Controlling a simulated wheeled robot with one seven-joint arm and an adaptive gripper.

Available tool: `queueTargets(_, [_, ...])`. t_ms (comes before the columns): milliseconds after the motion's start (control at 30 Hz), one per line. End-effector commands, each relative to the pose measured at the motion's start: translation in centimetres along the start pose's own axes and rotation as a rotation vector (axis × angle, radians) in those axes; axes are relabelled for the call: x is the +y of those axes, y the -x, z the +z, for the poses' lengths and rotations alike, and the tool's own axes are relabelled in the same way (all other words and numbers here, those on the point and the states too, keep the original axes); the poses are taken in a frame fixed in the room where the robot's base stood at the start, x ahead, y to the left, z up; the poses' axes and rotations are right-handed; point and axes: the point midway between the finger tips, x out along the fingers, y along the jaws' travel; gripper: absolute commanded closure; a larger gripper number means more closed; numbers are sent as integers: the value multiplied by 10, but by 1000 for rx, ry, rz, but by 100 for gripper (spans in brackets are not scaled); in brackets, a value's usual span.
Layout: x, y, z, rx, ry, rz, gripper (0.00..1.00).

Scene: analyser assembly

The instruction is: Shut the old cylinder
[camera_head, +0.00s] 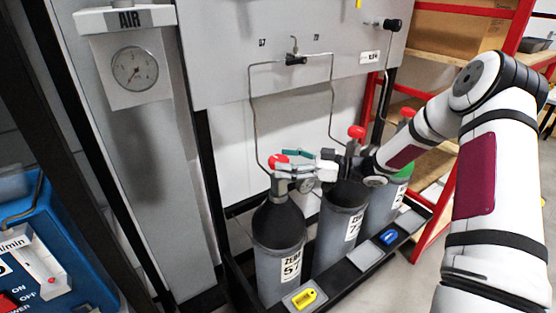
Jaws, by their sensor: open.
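Several grey gas cylinders stand in a row in a dark rack. The left cylinder (281,262) has a dark shoulder, a "ZERO 57" label, a red knob (278,161) and a gauge (306,185) on top. The middle cylinder (331,240) has a label starting with "7" and a red knob (356,132) above it. The right cylinder (384,205) is partly hidden by my arm. My gripper (338,163) is open among the valve tops, just right of the left cylinder's knob. Its fingertips are small and cluttered, so contact is unclear. Which cylinder is the old one is not marked.
A yellow tag (305,298) and a blue tag (388,237) lie on the rack's front ledge. Thin pipes run up to a valve (296,60) on the grey panel (230,75). Red shelving stands right.

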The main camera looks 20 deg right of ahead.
Motion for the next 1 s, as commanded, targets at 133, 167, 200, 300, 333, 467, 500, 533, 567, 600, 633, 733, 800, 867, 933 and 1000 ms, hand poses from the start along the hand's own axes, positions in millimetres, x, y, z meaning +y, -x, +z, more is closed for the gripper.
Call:
queueTargets(133, [0,-17,0,0,1,-1,33])
queueTargets(167, [0,-20,0,0,1,-1,33])
queueTargets(200, [0,-22,0,0,1,0,33])
queueTargets(300, [0,-25,0,-1,1,1,33])
queueTargets(333, [0,-25,0,-1,1,2,33])
queueTargets(467, [1,-26,0,-1,1,2,33])
queueTargets(500, [1,-26,0,-1,1,2,33])
queueTargets(533, [1,-26,0,-1,1,2,33])
queueTargets(567, [1,-26,0,-1,1,2,33])
queueTargets(600, [0,-26,0,-1,1,2,42])
queueTargets(633, [0,-25,0,-1,1,2,49])
queueTargets(733, [0,-25,0,-1,1,2,71])
queueTargets(800, [0,-25,0,-1,1,2,82])
queueTargets(867, [1,-25,0,-1,1,2,82])
queueTargets(933, [0,-25,0,-1,1,3,82])
queueTargets(1000, [0,-25,0,-1,1,8,82])
